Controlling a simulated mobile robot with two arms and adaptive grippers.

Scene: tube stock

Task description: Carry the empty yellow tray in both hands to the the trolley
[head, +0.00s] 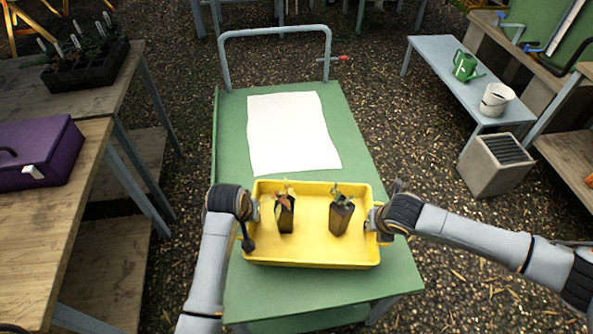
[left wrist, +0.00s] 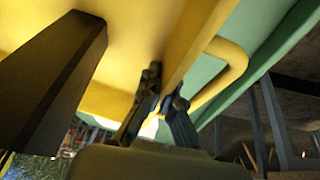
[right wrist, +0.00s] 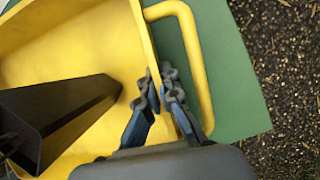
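The yellow tray (head: 310,255) is at the near end of the green trolley (head: 228,135); I cannot tell whether it touches the top. The tray is not empty: two dark pots with small plants stand in it, a left pot (head: 286,217) and a right pot (head: 341,219). My left gripper (left wrist: 166,88) has its fingers either side of the tray's left end wall, close together on it, beside the loop handle (left wrist: 240,62). My right gripper (right wrist: 158,85) pinches the right end wall the same way, beside that end's handle (right wrist: 193,50).
A white sheet (head: 290,130) lies on the trolley beyond the tray, before the grey push bar (head: 275,30). Wooden benches with a purple box (head: 35,155) stand left. A blue-grey bench (head: 440,65) with a green watering can (head: 465,66) and white bucket (head: 496,99) stands right.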

